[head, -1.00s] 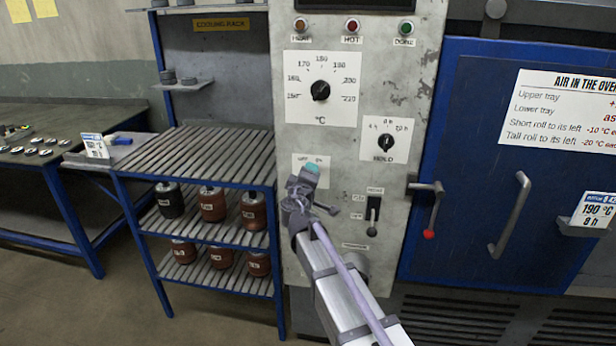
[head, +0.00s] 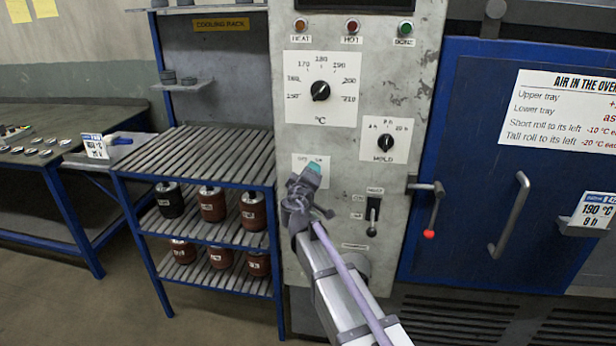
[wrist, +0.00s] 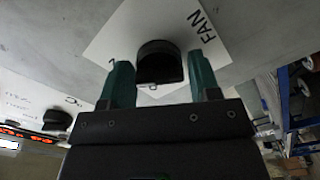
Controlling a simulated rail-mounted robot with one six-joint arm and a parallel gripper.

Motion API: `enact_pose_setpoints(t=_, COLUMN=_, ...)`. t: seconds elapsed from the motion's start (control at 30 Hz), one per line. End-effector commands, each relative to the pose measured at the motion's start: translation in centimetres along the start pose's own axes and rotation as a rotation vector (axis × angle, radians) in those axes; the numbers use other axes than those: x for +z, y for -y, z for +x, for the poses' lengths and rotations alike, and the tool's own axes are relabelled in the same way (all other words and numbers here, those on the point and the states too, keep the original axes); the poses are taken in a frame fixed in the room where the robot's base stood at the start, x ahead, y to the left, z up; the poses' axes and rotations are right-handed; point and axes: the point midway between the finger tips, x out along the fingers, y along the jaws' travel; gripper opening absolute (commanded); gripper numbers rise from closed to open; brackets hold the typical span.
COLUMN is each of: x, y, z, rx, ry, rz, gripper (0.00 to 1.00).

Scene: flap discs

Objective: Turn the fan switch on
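The fan switch (wrist: 160,66) is a black rotary knob on a white plate (wrist: 118,38) with the word FAN, seen in the wrist view. My gripper (wrist: 159,72) is open, with one teal finger on each side of the knob. There looks to be a gap between each finger and the knob, though contact is hard to judge. In the head view my gripper (head: 314,170) is in front of the fan's white plate (head: 322,160) at the lower left of the grey panel, and hides the knob.
The grey panel (head: 345,235) also carries a temperature dial (head: 320,91), a hold dial (head: 385,142) and a lever switch (head: 373,215) close right of my gripper. The blue oven door (head: 475,200) with its handle is at right. A cooling rack (head: 190,152) stands at left.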

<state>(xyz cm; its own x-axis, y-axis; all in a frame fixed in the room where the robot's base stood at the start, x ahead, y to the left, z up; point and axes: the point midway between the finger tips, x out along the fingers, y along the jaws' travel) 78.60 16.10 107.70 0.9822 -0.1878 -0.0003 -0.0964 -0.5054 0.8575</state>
Motion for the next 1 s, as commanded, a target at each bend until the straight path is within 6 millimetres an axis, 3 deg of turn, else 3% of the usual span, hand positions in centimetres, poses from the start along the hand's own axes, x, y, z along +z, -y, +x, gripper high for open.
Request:
enact_pose_setpoints(t=0.13, x=0.0, y=0.0, z=0.0, rx=0.0, ry=0.0, rz=-0.001, gripper=0.71)
enact_pose_setpoints(t=0.43, x=0.0, y=0.0, z=-0.5, rx=0.0, ry=-0.001, rz=-0.002, gripper=0.71)
enact_pose_setpoints(t=0.57, x=0.1, y=-0.1, z=-2.9, rx=0.0, ry=-0.001, rz=-0.002, gripper=0.71)
enact_pose_setpoints(t=0.8, x=0.1, y=-0.1, z=-8.9, rx=-0.001, ry=-0.001, rz=-0.001, gripper=0.71)
enact_pose_setpoints(t=1.0, x=0.0, y=0.0, z=-10.8, rx=0.0, ry=0.0, rz=-0.001, gripper=0.71)
